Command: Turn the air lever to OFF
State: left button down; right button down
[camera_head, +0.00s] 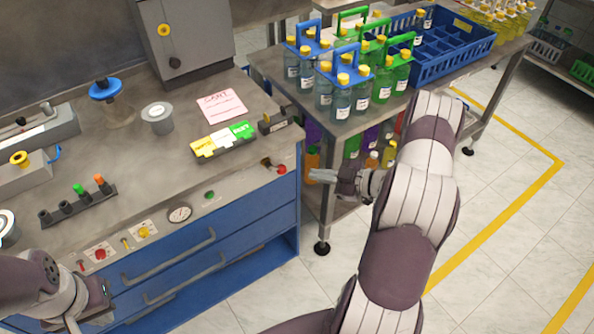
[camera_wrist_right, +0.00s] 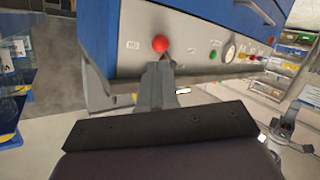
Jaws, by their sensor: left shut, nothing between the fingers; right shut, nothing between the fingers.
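The air lever appears to be the one with a red ball knob (camera_head: 281,169) at the right end of the bench's front panel. In the right wrist view the red knob (camera_wrist_right: 160,43) shows just beyond the fingertips; its shaft is mostly hidden. A small pale label (camera_wrist_right: 132,45) sits left of the knob, too small to read. My right gripper (camera_head: 318,174) is shut and empty, just right of the knob in the head view; the right wrist view also shows its fingers (camera_wrist_right: 158,68). Contact cannot be told. My left gripper (camera_head: 75,320) is shut at the lower left, over the drawer front.
The panel also carries a gauge (camera_head: 180,214), a green button (camera_head: 209,195) and other small controls. Blue drawers (camera_head: 215,255) with handles lie below. A metal table (camera_head: 290,78) with bottle carriers stands behind my right arm. Floor is clear at the right.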

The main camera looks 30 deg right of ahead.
aim_at(276, 168)
jog(key=x, duration=0.6)
jog(key=shift+w+a, duration=0.2)
jog(key=shift+f, duration=0.15)
jog(key=shift+a+f, duration=0.1)
jog(key=shift+f, duration=0.05)
